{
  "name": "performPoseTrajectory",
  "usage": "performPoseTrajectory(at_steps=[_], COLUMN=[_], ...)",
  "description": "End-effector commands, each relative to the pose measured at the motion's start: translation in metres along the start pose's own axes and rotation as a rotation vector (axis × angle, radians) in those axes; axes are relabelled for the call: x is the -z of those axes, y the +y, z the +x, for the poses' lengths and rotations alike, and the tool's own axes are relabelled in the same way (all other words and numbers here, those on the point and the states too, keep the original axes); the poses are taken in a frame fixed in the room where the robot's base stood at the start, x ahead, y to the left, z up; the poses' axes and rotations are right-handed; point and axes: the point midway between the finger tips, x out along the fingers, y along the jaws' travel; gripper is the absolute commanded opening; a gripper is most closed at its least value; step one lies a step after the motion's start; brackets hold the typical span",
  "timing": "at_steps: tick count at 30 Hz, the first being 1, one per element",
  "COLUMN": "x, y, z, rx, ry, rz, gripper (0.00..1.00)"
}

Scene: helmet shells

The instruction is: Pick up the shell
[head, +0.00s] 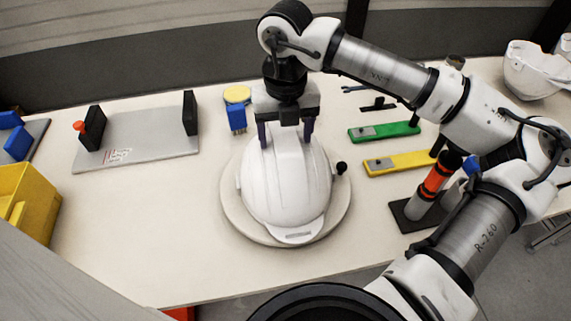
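The white helmet shell (286,190) sits dome up on a round pale disc (237,225) in the middle of the table, its brim toward the front. My gripper (287,137) points down over the rear part of the shell. Its two dark fingers are spread apart and the white dome shows between them. I cannot tell whether the fingertips touch the shell or hang just above or in front of it.
A grey plate with black uprights (140,140) lies at left, near a yellow bin (28,200). Green (384,131) and yellow (399,163) bars lie right of the shell. A dark stand with cylinders (425,205) is at right. The front left table is clear.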

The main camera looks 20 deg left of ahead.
Motion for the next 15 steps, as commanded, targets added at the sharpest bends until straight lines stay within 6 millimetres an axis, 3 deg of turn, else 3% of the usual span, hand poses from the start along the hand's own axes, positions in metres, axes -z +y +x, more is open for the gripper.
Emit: performPoseTrajectory(at_steps=[2, 13, 15], x=[0.0004, 0.0015, 0.0016], y=[0.0001, 0.0003, 0.0005], z=[0.0014, 0.0045, 0.0044], rx=[0.000, 0.000, 0.000], ry=[0.003, 0.009, 0.009], rz=[-0.001, -0.002, -0.003], gripper=[0.50, 0.01, 0.00])
